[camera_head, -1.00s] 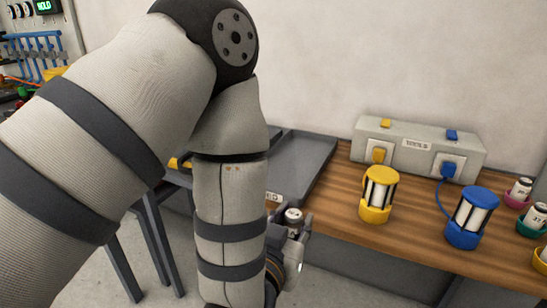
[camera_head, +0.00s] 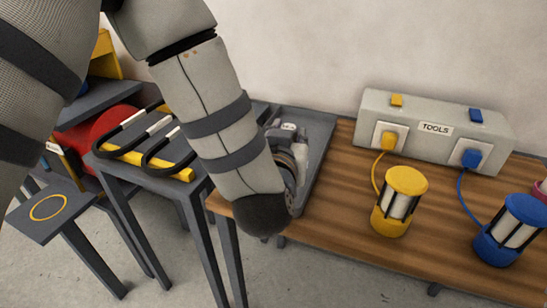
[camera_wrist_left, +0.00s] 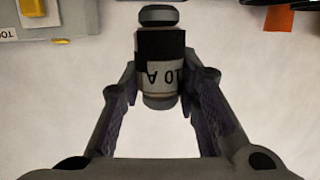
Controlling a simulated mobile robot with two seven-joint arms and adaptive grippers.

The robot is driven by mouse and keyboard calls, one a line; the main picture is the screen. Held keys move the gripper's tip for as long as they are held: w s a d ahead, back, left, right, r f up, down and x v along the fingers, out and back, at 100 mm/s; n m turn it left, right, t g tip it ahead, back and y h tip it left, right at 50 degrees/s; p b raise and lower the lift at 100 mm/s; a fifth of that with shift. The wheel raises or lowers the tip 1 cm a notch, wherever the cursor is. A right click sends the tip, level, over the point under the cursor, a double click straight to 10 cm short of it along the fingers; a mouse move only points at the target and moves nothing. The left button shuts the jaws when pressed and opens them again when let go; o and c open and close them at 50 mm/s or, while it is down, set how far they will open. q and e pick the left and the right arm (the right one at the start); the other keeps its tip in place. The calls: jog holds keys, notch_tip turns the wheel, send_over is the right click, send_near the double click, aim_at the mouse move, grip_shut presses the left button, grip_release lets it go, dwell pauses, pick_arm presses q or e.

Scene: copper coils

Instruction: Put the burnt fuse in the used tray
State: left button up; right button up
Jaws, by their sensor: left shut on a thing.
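My left gripper (camera_head: 292,150) is shut on the burnt fuse, a short cylinder with dark metal ends. The fuse (camera_wrist_left: 160,58) shows large between the fingers in the left wrist view, with a black patch and a pale label reading "10 A" upside down. In the head view the gripper and forearm mostly hide it. The dark grey used tray (camera_head: 319,133) lies at the left end of the wooden bench. The gripper appears in front of and above the tray; its exact height cannot be told. My left arm covers much of the tray and its label. My right gripper is not in view.
A dark side table (camera_head: 137,168) with black-and-yellow items stands left. Bench between tray and yellow lantern is clear.

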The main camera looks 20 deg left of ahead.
pick_arm(q)
jog(key=a+f, duration=0.1)
jog(key=w+a+f, duration=0.1)
jog(key=f, duration=0.1)
jog(key=a+f, duration=0.2)
jog(key=shift+w+f, duration=0.15)
jog(key=shift+w, duration=0.15)
notch_tip(320, 180, down, 4)
jog(key=shift+w+a+r+b, duration=0.1)
jog(key=shift+a+b, duration=0.05)
jog(key=shift+b, duration=0.25)
jog(key=shift+r, duration=0.15)
jog(key=o, duration=1.2)
jog(key=shift+c, duration=0.2)
